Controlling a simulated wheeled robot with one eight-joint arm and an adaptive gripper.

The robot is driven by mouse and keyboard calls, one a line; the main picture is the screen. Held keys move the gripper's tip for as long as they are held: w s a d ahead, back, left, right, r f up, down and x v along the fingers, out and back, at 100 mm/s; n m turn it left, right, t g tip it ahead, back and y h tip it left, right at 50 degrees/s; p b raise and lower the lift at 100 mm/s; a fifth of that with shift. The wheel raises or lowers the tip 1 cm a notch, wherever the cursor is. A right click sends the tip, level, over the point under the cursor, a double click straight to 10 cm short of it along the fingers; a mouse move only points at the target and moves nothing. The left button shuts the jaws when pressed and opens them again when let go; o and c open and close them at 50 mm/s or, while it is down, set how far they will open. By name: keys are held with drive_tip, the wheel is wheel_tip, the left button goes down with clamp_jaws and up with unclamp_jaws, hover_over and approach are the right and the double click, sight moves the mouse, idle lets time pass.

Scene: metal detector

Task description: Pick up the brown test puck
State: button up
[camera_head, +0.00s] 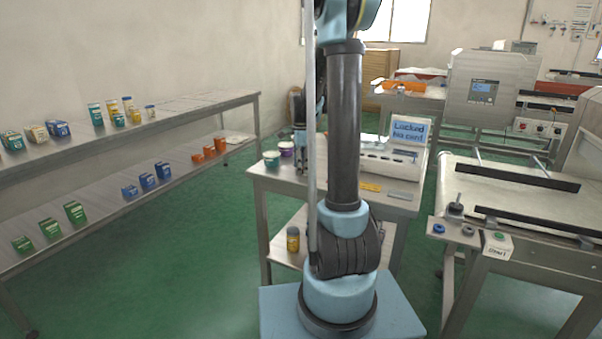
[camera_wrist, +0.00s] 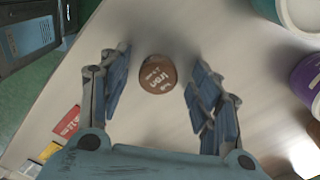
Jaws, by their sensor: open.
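The brown test puck (camera_wrist: 158,75), a round disc with white lettering that seems to read "Iron", lies on the light table top (camera_wrist: 155,25) in the wrist view. My gripper (camera_wrist: 157,68) is open, with one blue-padded finger on each side of the puck and a gap on both sides. Nothing is between the fingers except the puck below or between them; the exact height above the table is hard to tell. In the head view my gripper (camera_head: 299,136) is partly hidden by my arm, over the table, and the puck is not visible.
A teal-and-white jar (camera_head: 271,158) and a purple jar (camera_head: 286,150) stand close to my gripper. A device with a screen reading "Locked No card" (camera_head: 408,131) stands on the table. A yellow tag (camera_head: 371,187) lies near the front edge. A conveyor (camera_head: 520,195) is at right.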

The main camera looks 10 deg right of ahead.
drive_tip(key=c, duration=1)
